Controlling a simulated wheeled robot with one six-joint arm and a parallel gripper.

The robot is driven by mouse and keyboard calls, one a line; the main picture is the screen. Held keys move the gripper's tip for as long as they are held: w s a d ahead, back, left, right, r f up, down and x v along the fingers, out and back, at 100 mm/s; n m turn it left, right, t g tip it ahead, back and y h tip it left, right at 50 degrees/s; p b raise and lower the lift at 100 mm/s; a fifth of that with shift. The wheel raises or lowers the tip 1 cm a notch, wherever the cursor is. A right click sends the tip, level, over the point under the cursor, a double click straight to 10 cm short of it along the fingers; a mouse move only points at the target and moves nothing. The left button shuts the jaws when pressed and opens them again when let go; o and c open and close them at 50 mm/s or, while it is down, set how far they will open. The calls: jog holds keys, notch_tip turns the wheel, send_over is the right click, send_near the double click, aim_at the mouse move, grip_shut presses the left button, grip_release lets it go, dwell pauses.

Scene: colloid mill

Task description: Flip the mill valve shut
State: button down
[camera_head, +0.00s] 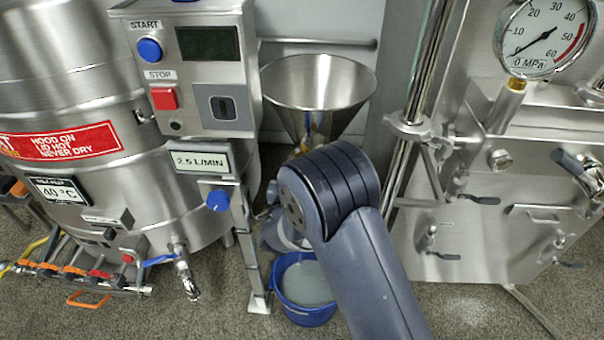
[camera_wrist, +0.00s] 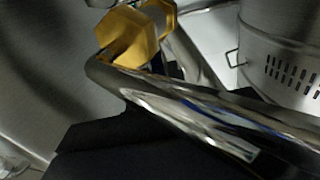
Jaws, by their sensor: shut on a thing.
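A yellow, many-sided valve part (camera_wrist: 130,38) shows at the top of the wrist view, beside a polished curved pipe (camera_wrist: 190,105) that crosses the picture. I take it to be part of the mill valve. My black gripper (camera_wrist: 130,135) is behind and below this pipe, shut on part of the valve; the pipe hides the contact, and I cannot tell the handle's angle. In the head view, my arm hides the gripper and most of the valve below the steel hopper (camera_head: 318,82).
A blue bucket (camera_head: 303,315) with grey liquid stands on the floor below. The control box (camera_head: 195,72) and steel tank (camera_head: 75,215) are on the left. The steel machine with a pressure gauge (camera_head: 543,38) is on the right. Open floor (camera_head: 210,318) shows in front.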

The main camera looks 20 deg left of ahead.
jog(key=shift+a+m+h, duration=0.55)
jog(key=shift+m+h, duration=0.15)
jog(key=shift+h, duration=0.4)
jog(key=c, duration=1.3)
grip_release()
jog(key=shift+d, duration=0.1)
